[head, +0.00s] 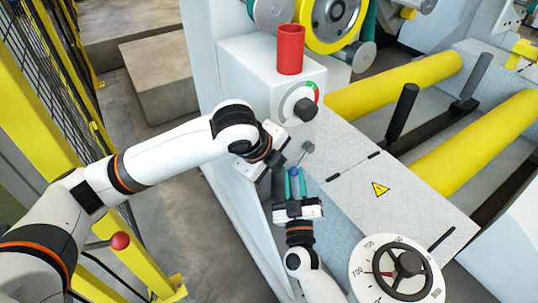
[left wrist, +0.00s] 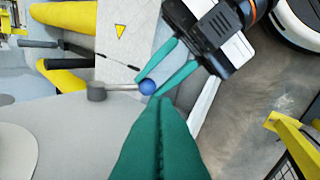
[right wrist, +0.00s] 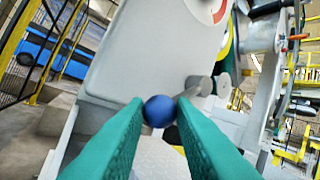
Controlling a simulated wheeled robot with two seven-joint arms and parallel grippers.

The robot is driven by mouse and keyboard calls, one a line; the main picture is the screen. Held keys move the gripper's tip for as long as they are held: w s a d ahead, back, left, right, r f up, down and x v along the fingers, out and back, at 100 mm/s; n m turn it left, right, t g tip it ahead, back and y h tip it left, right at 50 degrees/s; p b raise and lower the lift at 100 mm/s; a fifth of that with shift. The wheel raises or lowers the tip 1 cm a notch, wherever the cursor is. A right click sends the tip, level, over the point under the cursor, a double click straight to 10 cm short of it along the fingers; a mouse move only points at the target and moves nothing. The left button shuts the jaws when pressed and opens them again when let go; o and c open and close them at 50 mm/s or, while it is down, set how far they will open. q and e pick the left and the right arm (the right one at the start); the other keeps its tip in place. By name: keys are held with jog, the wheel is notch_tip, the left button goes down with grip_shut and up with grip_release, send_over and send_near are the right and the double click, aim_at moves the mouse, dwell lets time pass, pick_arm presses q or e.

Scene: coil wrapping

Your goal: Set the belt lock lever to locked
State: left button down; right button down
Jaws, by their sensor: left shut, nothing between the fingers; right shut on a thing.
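The lever is a short grey rod with a blue ball knob (head: 294,172) on the pale machine's side. It also shows in the left wrist view (left wrist: 148,87), running from a grey hub (left wrist: 97,91) to the ball. My right gripper (head: 295,184) is shut on the ball with its teal fingers. In the right wrist view the ball (right wrist: 160,110) sits between the fingertips. My left gripper (left wrist: 161,104) is shut and empty, close beside the ball. In the head view its fingers are mostly hidden by its wrist. I cannot read any lock marking.
A dial (head: 297,104) with a black knob and a red-green arc is above the lever. A red cylinder (head: 290,50) stands on the housing. A handwheel (head: 405,264) is at lower right, yellow rollers (head: 395,87) at right. Yellow fencing (head: 30,85) is at left.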

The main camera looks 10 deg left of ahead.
aim_at(291, 172)
pick_arm(q)
jog(key=x, duration=0.4)
jog(key=w+x, duration=0.1)
jog(key=x, duration=0.1)
jog(key=shift+d+r, duration=0.25)
jog(key=shift+d, duration=0.05)
pick_arm(e)
jog(key=shift+f, duration=0.1)
